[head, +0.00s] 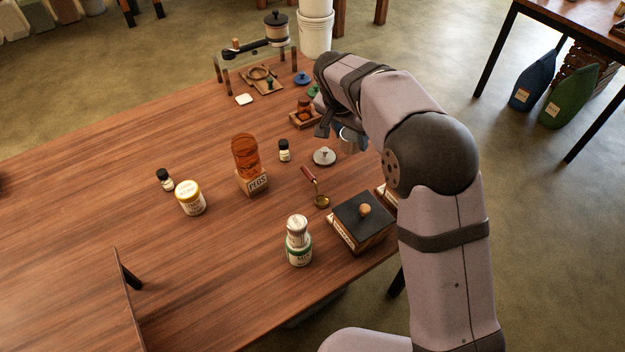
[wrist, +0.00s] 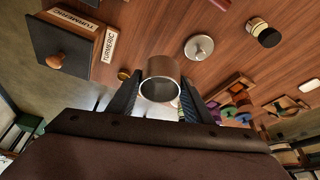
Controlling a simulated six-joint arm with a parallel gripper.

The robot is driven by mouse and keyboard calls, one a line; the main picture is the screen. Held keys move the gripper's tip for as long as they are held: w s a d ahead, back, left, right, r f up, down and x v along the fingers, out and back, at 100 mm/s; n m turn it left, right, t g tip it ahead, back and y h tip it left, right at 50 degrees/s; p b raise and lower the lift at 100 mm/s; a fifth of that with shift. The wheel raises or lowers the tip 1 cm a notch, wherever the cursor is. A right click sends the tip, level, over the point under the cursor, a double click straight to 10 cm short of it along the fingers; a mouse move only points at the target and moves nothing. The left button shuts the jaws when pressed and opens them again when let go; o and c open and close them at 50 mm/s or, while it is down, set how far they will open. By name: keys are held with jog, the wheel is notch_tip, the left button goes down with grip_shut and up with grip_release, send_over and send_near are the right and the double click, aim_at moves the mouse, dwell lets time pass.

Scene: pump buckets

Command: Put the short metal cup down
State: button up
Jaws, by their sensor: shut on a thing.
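The short metal cup (head: 348,142) is in my gripper near the table's right edge, partly hidden by the arm in the head view. In the wrist view the cup (wrist: 161,69) sits between the two dark fingers of my gripper (wrist: 161,92), its open rim facing the camera. My gripper is shut on it. I cannot tell whether the cup's base touches the wooden table (head: 110,190). A grey metal lid with a knob (head: 324,157) lies on the table just left of the cup; it also shows in the wrist view (wrist: 199,47).
A wooden tray (head: 303,119) is behind. The left of the table is mostly clear.

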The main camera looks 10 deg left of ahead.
jog(key=s+a+r+n+p, duration=0.1)
jog(key=s+a+r+n, duration=0.2)
jog(key=a, duration=0.5)
jog(key=s+a+n+y+p, duration=0.1)
jog(key=s+a+p, duration=0.1)
jog(key=s+a, duration=0.75)
jog(key=s+d+f+m+h, duration=0.1)
jog(key=s+d+f+m, duration=0.2)
jog(key=d+m, duration=0.1)
jog(key=shift+s+d, duration=0.15)
jog(key=shift+d, duration=0.35)
jog(key=shift+f+p, duration=1.1)
jog(key=shift+f, duration=3.9)
jog(key=shift+f, duration=0.15)
jog(key=o, duration=1.2)
jog(key=shift+c, duration=0.2)
